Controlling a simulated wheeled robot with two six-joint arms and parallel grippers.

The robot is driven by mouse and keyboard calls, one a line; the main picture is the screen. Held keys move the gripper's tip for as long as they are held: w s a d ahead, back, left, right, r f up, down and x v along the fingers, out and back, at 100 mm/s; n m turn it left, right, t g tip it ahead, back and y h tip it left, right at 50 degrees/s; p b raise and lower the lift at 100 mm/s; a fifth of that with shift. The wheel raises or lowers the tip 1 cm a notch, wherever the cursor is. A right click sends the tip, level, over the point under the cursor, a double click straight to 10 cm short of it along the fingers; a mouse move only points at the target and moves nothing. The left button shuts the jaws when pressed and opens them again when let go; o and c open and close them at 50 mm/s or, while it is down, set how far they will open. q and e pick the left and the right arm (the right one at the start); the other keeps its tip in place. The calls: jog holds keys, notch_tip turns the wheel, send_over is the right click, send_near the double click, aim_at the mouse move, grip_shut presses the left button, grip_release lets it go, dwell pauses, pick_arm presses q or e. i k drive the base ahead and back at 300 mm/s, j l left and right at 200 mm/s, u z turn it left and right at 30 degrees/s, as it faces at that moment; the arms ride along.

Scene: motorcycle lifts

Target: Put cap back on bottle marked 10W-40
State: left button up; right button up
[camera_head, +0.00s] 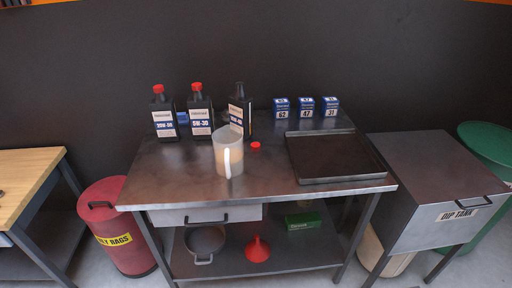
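Three dark oil bottles stand upright at the back left of the metal bench. The left one (164,115) has a red cap and a label that seems to read 20W-50. The middle one (200,112) is marked 5W-30 and has a red cap. The right bottle (239,108) has no red cap on its neck, and its label is partly hidden by a jug, so I cannot read all of it. A loose red cap (255,145) lies on the bench to the right of the jug, in front of the right bottle. Neither gripper shows.
A translucent jug (228,153) with a handle stands in front of the right bottle. A dark tray (330,177) covers the bench's right side, with three small blue-white boxes (304,107) behind it. The bench's front left (165,180) is clear.

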aim_at(241, 105)
jog(key=i+j+u, duration=0.15)
jog(key=i+u, duration=0.6)
jog(key=i, duration=0.3)
